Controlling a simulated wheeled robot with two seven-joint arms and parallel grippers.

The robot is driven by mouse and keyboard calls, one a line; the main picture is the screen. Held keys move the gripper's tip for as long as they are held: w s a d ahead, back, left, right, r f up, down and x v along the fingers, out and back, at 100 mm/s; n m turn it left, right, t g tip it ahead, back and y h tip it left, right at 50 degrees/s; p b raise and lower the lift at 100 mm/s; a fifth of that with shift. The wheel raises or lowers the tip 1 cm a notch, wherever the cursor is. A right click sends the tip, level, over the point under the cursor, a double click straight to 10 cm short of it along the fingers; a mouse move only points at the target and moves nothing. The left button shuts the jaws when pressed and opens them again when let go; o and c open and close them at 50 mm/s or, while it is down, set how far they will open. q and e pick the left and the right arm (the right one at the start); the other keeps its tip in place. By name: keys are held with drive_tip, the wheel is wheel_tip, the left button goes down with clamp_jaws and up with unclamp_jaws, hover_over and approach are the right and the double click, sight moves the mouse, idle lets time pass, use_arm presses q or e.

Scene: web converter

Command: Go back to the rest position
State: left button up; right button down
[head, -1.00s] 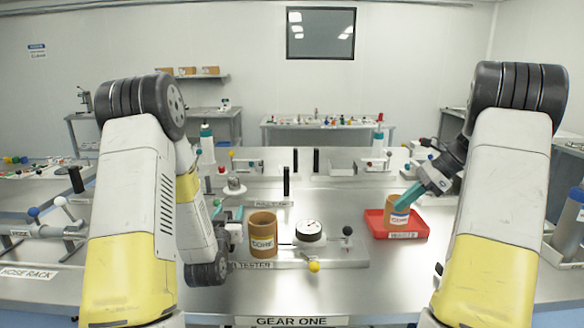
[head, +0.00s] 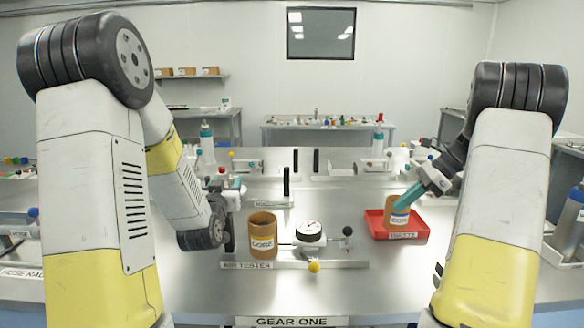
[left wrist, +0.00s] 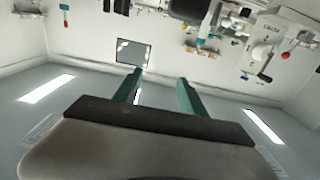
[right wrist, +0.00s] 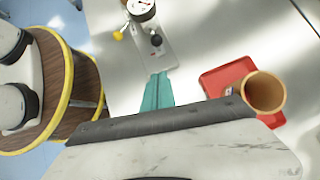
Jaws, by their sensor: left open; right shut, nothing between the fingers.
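My left gripper (head: 236,184) is raised behind and left of the brown core (head: 262,238) on the air tester, partly hidden by my own arm in the head view. In the left wrist view its teal fingers (left wrist: 160,82) are apart with nothing between them. My right gripper (head: 402,207) overlaps a second core (head: 390,212) in the red tray (head: 417,224) in the head view. In the right wrist view its fingers (right wrist: 158,82) are together and empty. They are to the left of that core (right wrist: 264,92), apart from it.
The air tester (head: 340,256) has a dial gauge (head: 309,231) and yellow and black knobs. A GEAR ONE label (head: 291,321) is at the bench's front edge. Upright black posts and fixtures stand farther back. The bench between the tester and the red tray is clear.

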use_arm(q)
drive_tip(key=shift+r, duration=0.35)
use_arm(e)
drive_tip(key=s+a+r+n+t+h, duration=0.1)
drive_tip(key=s+a+r+n+h, duration=0.1)
drive_tip(key=s+a+r+n, duration=0.4)
drive_tip(key=s+a+r+n+h, duration=0.1)
drive_tip(key=s+a+r+n, duration=0.2)
drive_tip(key=s+a+n, duration=0.4)
use_arm(q)
drive_tip(key=s+d+r+g+h, duration=0.1)
drive_tip(key=s+g, duration=0.5)
drive_tip(key=s, duration=0.9)
drive_tip(key=s+d+r+g+h, duration=0.1)
drive_tip(key=s+g, duration=0.4)
drive_tip(key=s, duration=1.1)
drive_tip(key=shift+d+r+m+g, duration=0.35)
drive_tip(key=shift+d+r, duration=0.25)
drive_tip(key=shift+d, duration=0.55)
use_arm(e)
drive_tip(key=s+a+f+n+t+h, duration=0.1)
drive_tip(key=s+a+n+t+h, duration=0.1)
drive_tip(key=s+n, duration=0.5)
drive_tip(key=s+a+t, duration=0.1)
drive_tip(key=s, duration=0.5)
drive_tip(key=shift+s+a+f+n+t+h, duration=0.2)
drive_tip(key=shift+n+t+h, duration=0.1)
drive_tip(key=shift+n, duration=0.1)
use_arm(q)
drive_tip(key=shift+s, duration=0.1)
